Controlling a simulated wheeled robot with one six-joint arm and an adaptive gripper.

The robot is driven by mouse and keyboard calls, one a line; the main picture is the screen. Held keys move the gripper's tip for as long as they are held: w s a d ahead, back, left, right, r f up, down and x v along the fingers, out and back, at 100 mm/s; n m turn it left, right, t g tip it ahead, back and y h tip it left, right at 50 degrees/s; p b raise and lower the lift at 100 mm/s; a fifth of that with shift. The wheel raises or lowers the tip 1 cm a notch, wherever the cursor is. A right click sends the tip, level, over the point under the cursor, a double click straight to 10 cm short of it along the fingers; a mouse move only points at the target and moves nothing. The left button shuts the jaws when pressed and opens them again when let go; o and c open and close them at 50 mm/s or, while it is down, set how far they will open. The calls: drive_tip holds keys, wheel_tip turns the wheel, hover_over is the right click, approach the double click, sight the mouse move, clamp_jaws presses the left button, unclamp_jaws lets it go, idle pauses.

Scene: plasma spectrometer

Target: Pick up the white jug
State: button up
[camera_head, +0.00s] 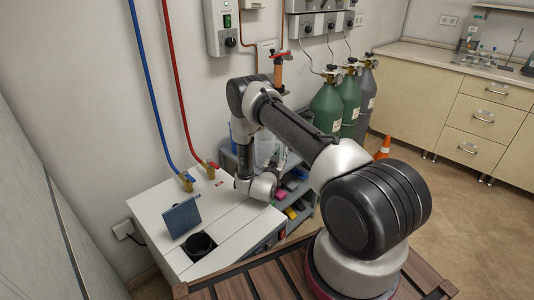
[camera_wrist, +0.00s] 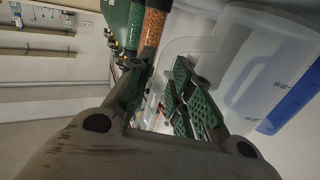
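The white jug (camera_wrist: 268,62) is a large translucent container on the right in the wrist view, with a blue area along its lower right. Its curved, handle-like edge (camera_wrist: 178,46) reaches toward my fingers. In the head view a pale part of the jug (camera_head: 266,150) shows behind my arm, by the grey shelf. My gripper (camera_wrist: 160,85) has green-padded fingers standing apart, with a gap between them. It is beside the jug on the handle side; I cannot tell whether the handle lies between the fingers. In the head view the fingertips are hidden behind my arm.
A white cabinet (camera_head: 155,207) with a blue-grey panel (camera_head: 182,216) and a dark round opening (camera_head: 199,246) stands left of the grey shelf (camera_head: 297,212). Red and blue pipes run down to it. Gas cylinders (camera_head: 327,108) stand behind, and an orange cone (camera_head: 383,147) is on the floor.

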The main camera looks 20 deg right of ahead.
clamp_jaws()
